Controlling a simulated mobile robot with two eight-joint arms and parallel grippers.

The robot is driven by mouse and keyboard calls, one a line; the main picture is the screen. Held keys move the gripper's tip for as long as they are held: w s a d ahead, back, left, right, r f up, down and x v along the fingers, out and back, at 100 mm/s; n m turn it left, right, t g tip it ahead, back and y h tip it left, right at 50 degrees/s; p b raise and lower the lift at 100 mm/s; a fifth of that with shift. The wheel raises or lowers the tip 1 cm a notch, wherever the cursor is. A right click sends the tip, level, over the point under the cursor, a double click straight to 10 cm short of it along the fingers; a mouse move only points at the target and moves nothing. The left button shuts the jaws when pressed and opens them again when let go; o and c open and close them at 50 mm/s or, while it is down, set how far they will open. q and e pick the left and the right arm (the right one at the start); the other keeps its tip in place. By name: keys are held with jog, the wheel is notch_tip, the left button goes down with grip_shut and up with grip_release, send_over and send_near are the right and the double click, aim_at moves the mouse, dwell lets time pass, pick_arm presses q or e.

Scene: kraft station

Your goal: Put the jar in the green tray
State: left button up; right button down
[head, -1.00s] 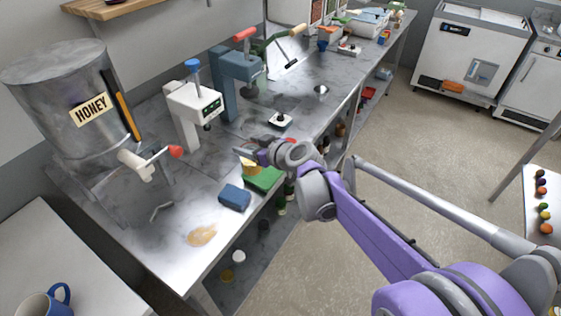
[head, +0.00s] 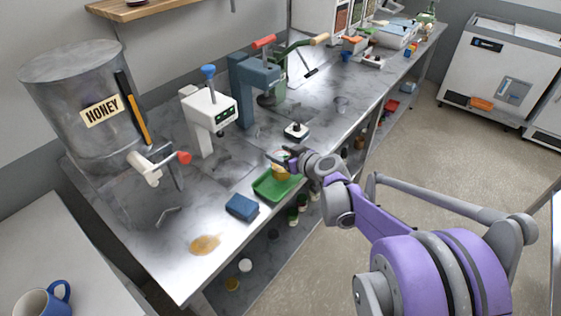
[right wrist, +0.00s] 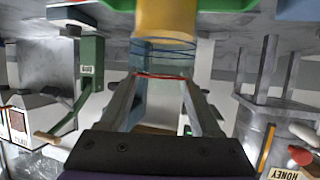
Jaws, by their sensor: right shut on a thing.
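The jar (head: 281,173) is see-through glass with a golden-yellow filling low in it. My right gripper (head: 290,158) is shut on its upper part. The right wrist view, which is upside down, shows the clear jar (right wrist: 163,22) between the two fingers (right wrist: 160,78). The green tray (head: 264,190) lies near the front edge of the steel bench. The jar is upright over the tray's floor; I cannot tell whether its base touches it. A green part of the tray (right wrist: 228,5) shows behind the jar in the wrist view. My left gripper is out of view.
The honey tank (head: 85,110), a white machine (head: 208,115) and a blue press (head: 254,85) stand behind. A small scale-like block (head: 296,132) is behind the gripper.

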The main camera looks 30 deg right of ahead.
jog(key=shift+f, duration=1.4)
jog(key=shift+f, duration=0.1)
jog(key=shift+c, duration=0.5)
grip_release()
jog(key=v, duration=1.2)
jog(key=s+a+f+g+y, duration=0.1)
jog(key=s+a+f+g, duration=0.15)
jog(key=a, duration=0.35)
jog(key=s+a+f+g, duration=0.2)
jog(key=s+a, duration=0.2)
jog(key=a, duration=0.2)
jog(key=s+a+f+m+g+h, duration=0.1)
jog(key=s+a+f+g+h, duration=0.1)
jog(key=s, duration=0.9)
notch_tip(320, 180, down, 3)
jog(key=shift+a+r+g+h, duration=0.1)
jog(key=shift+a+g+h, duration=0.2)
jog(key=shift+a+g, duration=0.6)
